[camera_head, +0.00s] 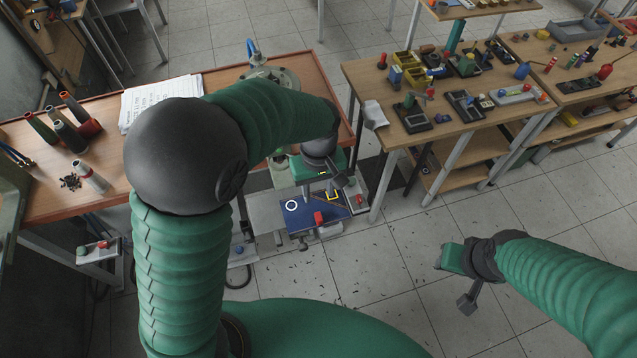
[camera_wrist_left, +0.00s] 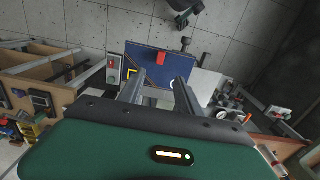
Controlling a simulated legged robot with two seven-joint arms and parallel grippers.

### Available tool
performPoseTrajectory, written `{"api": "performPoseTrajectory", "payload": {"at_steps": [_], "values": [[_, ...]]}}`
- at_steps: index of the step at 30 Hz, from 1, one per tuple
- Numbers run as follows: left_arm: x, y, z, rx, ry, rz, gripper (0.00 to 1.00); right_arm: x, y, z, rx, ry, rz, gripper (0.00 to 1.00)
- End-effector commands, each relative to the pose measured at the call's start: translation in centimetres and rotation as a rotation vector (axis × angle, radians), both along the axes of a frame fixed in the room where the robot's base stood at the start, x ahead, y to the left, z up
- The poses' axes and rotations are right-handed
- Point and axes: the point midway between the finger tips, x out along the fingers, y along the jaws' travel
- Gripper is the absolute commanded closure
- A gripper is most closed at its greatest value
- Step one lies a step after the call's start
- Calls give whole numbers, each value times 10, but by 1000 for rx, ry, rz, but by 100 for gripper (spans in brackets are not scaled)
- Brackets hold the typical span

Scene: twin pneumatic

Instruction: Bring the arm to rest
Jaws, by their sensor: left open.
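My left gripper (camera_head: 333,187) hangs from the big green arm, above the blue panel (camera_head: 297,216) of a low grey rig beside the wooden bench. In the left wrist view its two fingers (camera_wrist_left: 160,85) are apart with nothing held between them. The blue panel (camera_wrist_left: 145,62) lies beyond the fingertips and carries a red block (camera_wrist_left: 159,58) and a yellow corner mark (camera_wrist_left: 131,73). The red block also shows in the head view (camera_head: 318,218). My right gripper (camera_head: 463,283) is over bare floor at the right; its jaw opening is unclear.
A wooden bench (camera_head: 225,76) at the left holds papers (camera_head: 160,97) and several dark and coloured cylinders (camera_head: 70,138). A workbench (camera_head: 385,98) at the right holds yellow bins and small parts. Tiled floor (camera_head: 400,300) is open below my right arm.

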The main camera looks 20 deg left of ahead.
Motion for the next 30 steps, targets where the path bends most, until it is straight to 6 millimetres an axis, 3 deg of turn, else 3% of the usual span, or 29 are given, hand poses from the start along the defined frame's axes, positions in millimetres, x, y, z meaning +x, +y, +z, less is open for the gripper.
{"api": "performPoseTrajectory", "payload": {"at_steps": [3,6,12,14,18,21,25,30], "values": [[2,-1,24,-1,-4,0,59,0,0,-5,0,0,0,64],[1,0,35,0,0,0,59,0,0,-6,0,0,0,64],[-1,1,37,0,0,-5,59,0,0,-8,0,0,0,64],[-6,8,23,-2,-12,-39,59,0,0,-18,0,-1,0,64],[-42,39,-41,0,-103,-261,59,0,0,-62,0,0,0,64],[-70,58,-76,30,-176,-441,59,0,0,-85,0,1,0,64],[-91,69,-94,66,-221,-577,59,0,0,-93,0,0,0,64],[-92,70,-91,70,-226,-596,59,0,0,-88,0,-1,0,64]]}}
